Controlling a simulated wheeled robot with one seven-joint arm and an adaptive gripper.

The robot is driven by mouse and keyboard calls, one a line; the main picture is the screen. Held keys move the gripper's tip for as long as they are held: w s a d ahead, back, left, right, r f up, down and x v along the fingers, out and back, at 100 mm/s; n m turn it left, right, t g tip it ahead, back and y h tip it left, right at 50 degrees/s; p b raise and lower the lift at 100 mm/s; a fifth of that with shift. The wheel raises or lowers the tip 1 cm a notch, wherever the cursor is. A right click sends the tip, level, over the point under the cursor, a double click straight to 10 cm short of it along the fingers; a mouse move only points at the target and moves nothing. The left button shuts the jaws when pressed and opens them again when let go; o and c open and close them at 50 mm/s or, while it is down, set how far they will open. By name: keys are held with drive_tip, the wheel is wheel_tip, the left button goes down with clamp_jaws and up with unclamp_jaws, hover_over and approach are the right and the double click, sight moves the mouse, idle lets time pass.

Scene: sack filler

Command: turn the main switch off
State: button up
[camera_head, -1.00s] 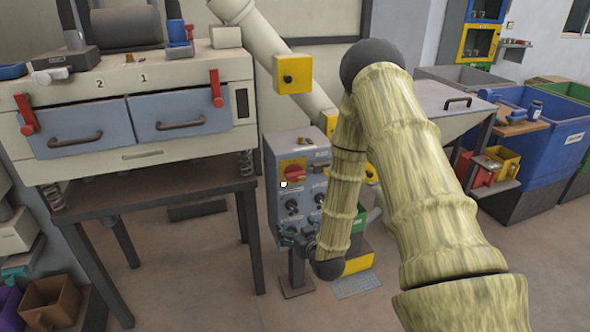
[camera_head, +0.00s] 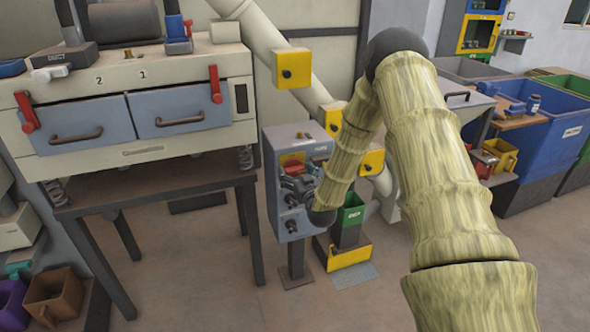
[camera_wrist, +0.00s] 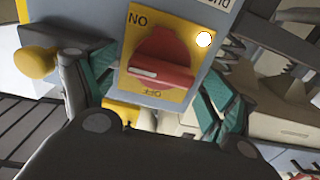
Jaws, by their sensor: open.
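The main switch is a red rotary knob (camera_wrist: 162,62) on a yellow plate (camera_wrist: 178,95) on the grey control box (camera_head: 280,215). In the wrist view the plate reads "NO" at its upper left and, upside down, what looks like "OFF" below. The knob's pale-marked bar lies roughly level in that picture. My gripper (camera_wrist: 152,95) is open, with one teal-padded finger on each side of the knob. I cannot tell whether the pads touch it. In the head view my gripper (camera_head: 297,185) is in front of the box and partly hides the switch.
Lower knobs (camera_head: 291,226) sit on the same box below my gripper. A two-drawer machine (camera_head: 130,85) on a dark table stands close on the left. A green bin (camera_head: 350,217) stands at the box's right. Open floor lies in front.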

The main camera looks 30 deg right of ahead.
drive_tip(key=shift+x, duration=1)
drive_tip(key=c, duration=1)
